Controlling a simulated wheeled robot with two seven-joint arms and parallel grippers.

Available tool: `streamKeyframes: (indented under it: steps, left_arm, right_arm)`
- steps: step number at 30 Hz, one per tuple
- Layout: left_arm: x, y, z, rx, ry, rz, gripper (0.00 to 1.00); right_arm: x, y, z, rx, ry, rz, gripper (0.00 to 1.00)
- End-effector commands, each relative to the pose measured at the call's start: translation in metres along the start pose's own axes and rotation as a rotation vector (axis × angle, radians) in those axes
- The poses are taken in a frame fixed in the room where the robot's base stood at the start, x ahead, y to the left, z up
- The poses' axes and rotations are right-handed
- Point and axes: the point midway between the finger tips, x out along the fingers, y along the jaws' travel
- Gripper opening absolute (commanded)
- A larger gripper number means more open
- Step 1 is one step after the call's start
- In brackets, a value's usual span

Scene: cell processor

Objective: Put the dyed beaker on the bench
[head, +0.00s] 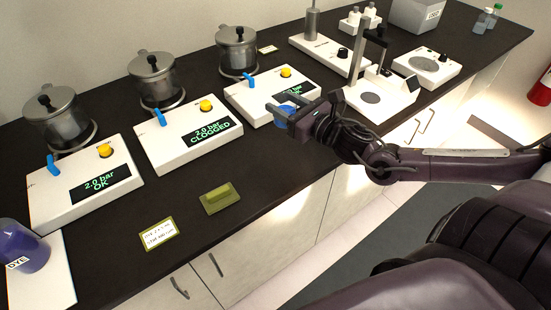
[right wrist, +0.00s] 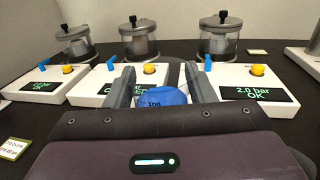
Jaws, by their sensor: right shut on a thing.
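My right gripper (head: 292,117) reaches in from the right and is shut on the dyed beaker (right wrist: 165,97). The beaker is blue inside with a printed mark on its side. It sits between the two fingers in the right wrist view; in the head view only a little blue shows, mostly hidden by the gripper. The gripper is over the front part of the dark bench (head: 270,165), by the right pressure unit. I cannot tell whether the beaker touches the bench. My left gripper is not in view.
Three white pressure units (head: 188,148) with metal pots stand along the bench; the middle one reads CLOGGED. A DYE container (head: 24,250) stands at far left. A green block (head: 220,198) and a note card (head: 158,235) lie near the front edge. White instruments (head: 385,95) stand right.

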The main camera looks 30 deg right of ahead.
Motion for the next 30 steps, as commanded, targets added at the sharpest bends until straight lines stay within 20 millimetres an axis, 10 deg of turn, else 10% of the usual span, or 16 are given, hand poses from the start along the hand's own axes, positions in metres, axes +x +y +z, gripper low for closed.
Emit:
streamKeyframes:
  steps: [9, 30]
  left_arm:
    - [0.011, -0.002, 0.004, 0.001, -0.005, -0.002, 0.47]
    - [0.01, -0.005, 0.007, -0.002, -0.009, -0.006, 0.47]
  right_arm:
    - [0.001, 0.0, -0.077, 0.003, -0.004, -0.003, 0.09]
    - [0.0, 0.0, -0.134, -0.002, -0.002, 0.001, 0.08]
